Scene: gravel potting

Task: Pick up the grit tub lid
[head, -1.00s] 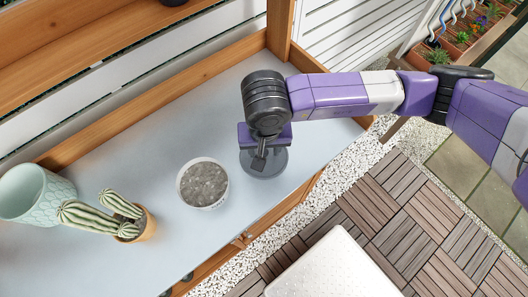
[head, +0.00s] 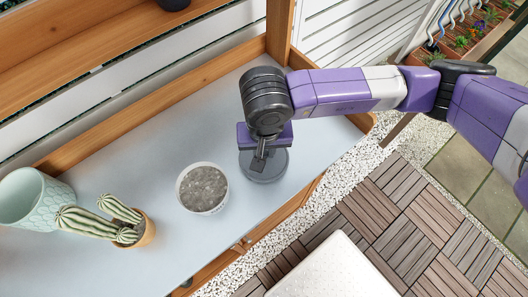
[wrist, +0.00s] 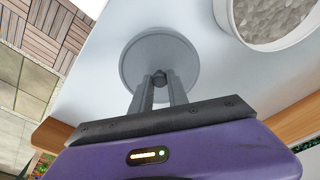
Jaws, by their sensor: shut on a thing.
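The grit tub lid (head: 264,167) is a round grey disc with a small dark knob at its centre. In the head view it is at the right end of the potting bench, partly hidden by my gripper (head: 259,160). In the wrist view the lid (wrist: 158,52) lies below my gripper (wrist: 159,80), whose fingers are shut on its knob. I cannot tell whether the lid touches the bench top or is just clear of it. The open grit tub (head: 202,188), white-rimmed and full of grey gravel, stands to the left of the lid.
A small potted cactus (head: 126,231) and a pale green patterned pot (head: 38,199) stand at the left of the bench. A wooden rim (head: 160,95) runs along the bench's back. The bench top (head: 160,140) behind the tub is clear.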

